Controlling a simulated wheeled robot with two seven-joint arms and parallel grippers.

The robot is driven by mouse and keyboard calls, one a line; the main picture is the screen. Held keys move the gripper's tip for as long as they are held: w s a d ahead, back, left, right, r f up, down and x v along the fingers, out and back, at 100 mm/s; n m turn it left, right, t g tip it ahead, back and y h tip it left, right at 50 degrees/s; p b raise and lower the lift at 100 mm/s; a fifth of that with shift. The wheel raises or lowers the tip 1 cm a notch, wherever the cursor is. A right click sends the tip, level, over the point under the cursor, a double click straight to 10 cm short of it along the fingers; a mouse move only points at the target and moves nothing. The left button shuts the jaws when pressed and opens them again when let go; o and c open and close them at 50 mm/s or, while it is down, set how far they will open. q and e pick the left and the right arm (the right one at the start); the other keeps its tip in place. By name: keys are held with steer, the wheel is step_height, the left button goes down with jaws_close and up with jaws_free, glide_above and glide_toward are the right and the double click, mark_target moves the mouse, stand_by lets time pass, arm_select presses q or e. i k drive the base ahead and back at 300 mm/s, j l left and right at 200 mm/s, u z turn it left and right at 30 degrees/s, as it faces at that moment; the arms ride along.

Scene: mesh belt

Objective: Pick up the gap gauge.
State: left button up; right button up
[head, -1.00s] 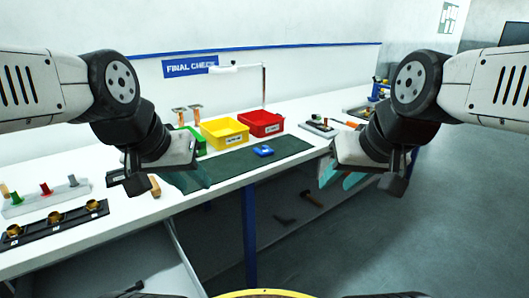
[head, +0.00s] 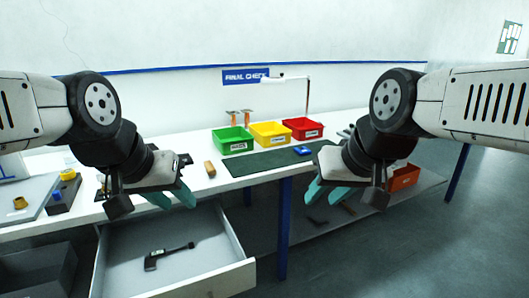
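A dark, long-handled tool (head: 168,256) with a small pale-green patch at its thick end lies flat in the open drawer (head: 226,284) under the table. It looks like the gap gauge, though it is too small to be sure. My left gripper (head: 170,198) has teal fingertips apart and empty, above the back of the drawer and in front of the table edge. My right gripper (head: 328,194) is also open and empty, in front of the table to the right of the drawer. Neither gripper touches the tool.
Green (head: 232,140), yellow (head: 270,134) and red (head: 302,128) bins stand at the back of the table. A blue object (head: 302,150) lies on the dark green mat (head: 262,163). A wooden block (head: 210,169) sits left of it. A blue table leg (head: 284,228) stands right of the drawer.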

mark_target(304, 151)
steer(key=l+u, duration=0.1)
steer(key=u, duration=0.35)
steer(key=i+l+u, duration=0.1)
steer(key=u, duration=0.35)
steer(key=l+u, duration=0.15)
steer(key=u, duration=0.3)
steer(key=l+u, duration=0.15)
steer(key=u, duration=0.3)
steer(key=k+l, duration=0.1)
steer(key=l, duration=1.5)
steer(key=k+l, duration=0.15)
steer(key=l, duration=0.65)
steer(key=k+l, duration=0.1)
steer(key=l, duration=1.5)
steer(key=k+u, duration=0.05)
